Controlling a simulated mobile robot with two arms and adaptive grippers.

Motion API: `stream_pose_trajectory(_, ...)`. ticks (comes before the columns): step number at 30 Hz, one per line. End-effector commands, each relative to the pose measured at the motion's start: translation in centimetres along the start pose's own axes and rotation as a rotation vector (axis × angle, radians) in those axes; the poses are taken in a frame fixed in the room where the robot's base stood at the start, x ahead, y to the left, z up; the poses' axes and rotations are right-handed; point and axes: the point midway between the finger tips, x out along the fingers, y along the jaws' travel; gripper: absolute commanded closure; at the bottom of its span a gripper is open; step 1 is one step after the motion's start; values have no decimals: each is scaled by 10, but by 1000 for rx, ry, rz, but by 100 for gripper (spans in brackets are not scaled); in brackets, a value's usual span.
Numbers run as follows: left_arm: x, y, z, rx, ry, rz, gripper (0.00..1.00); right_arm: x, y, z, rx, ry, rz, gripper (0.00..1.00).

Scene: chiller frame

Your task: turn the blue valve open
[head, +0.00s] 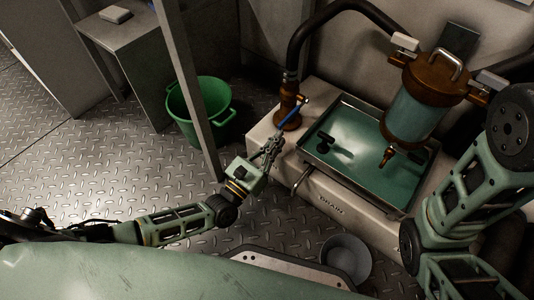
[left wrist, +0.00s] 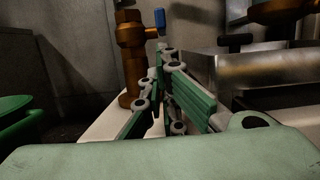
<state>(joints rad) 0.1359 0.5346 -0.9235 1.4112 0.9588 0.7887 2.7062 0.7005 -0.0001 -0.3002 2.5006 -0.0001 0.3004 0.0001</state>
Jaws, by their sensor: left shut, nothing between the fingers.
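The blue valve handle (head: 294,114) is a thin lever on a brown, brass-like valve body (head: 287,103) below a dark hose. In the head view it slants up to the right. In the left wrist view the blue handle's end (left wrist: 160,18) shows at the top, to the right of the valve body (left wrist: 131,60). My left gripper (head: 274,140) is shut and empty, just short of the valve on its near side and apart from the handle. My right arm is at the right of the head view, but its gripper is not visible.
A metal tray (head: 312,154) with a green bottom and black-handled fittings lies right of the valve. A brown-capped canister (head: 412,112) stands over it. A green bucket (head: 198,110) and grey post (head: 190,80) are left. A grey bowl (head: 346,258) sits below the bench.

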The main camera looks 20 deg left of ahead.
Motion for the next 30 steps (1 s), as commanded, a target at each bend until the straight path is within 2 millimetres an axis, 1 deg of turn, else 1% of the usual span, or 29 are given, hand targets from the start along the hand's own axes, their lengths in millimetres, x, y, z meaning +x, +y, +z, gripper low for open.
stream_pose_trajectory(1, 8, 0, -2, 0, -3, 1, 100, -5, -1, -2, 0, 0, 0, 13)
stream_pose_trajectory(3, 15, 0, -1, 1, -3, 0, 100, -7, -2, -2, 0, 0, 0, 13)
stream_pose_trajectory(7, 23, 0, 0, 1, -1, 0, 100, -8, -2, -3, 0, 0, 0, 13)
stream_pose_trajectory(20, 25, 0, 1, 1, 2, 0, 100, -7, -2, -2, 0, 0, -1, 13)
stream_pose_trajectory(23, 26, -2, 3, 1, 9, 0, 100, -3, -1, -1, 0, 0, -1, 13)
stream_pose_trajectory(27, 28, -6, 8, 1, 32, 1, 100, 8, 1, 3, 0, -1, -2, 13)
stream_pose_trajectory(30, 28, -9, 6, 0, 45, 0, 100, 10, 2, 4, 0, 0, -2, 13)
